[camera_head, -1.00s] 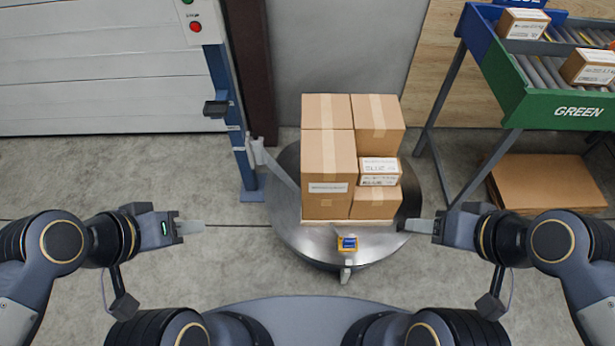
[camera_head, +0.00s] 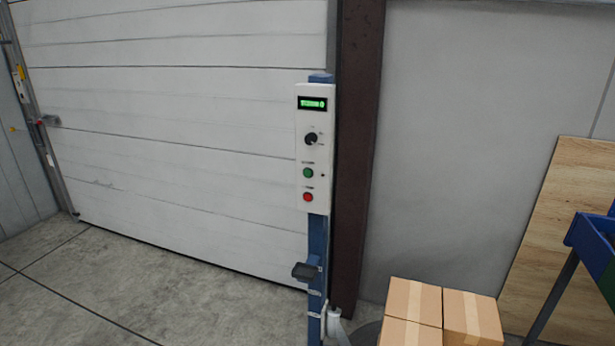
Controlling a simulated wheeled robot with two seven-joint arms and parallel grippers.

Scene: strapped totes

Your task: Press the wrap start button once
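A white control panel (camera_head: 312,149) is mounted on a blue post (camera_head: 317,235) in front of the rolling door. It has a lit green display (camera_head: 312,103) at the top and a black knob (camera_head: 312,139) below. Under the knob are a green button (camera_head: 308,173) and, lower, a red button (camera_head: 308,197). The small labels are too blurred to read. Neither of my grippers shows in this view now.
Stacked cardboard boxes (camera_head: 430,312) stand at the lower right, with only a sliver of the turntable visible beside them. A black bracket (camera_head: 305,271) sticks out from the post. A blue rack (camera_head: 596,245) is at the right edge. Floor at left is clear.

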